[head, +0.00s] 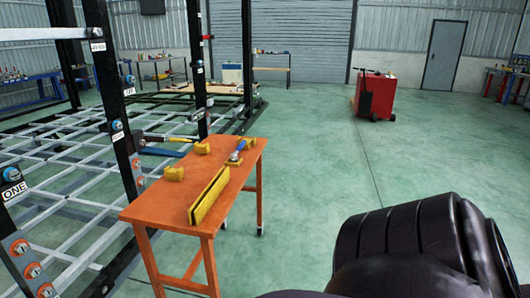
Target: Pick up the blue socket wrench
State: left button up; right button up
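A blue tool (238,149), which looks like the blue socket wrench, lies near the far right part of the orange table (152,207). It slants up to the right and appears to rest on a yellow block (233,162). It is small here, so its exact shape is hard to tell. Neither of my grippers shows in the head view. Only a large black link of my own arm fills the lower right corner. Nothing is seen touching the tool.
A long yellow bar (209,196) and two small yellow blocks (174,173) also lie on the table. A black post frame (117,128) and metal grating (60,185) stand left. A red cabinet (376,95) stands farther back. The green floor right of the table is clear.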

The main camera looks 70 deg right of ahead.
aim_at(234, 158)
jog(key=z, duration=1.95)
jog(key=u, duration=2.5)
jog(key=z, duration=2.5)
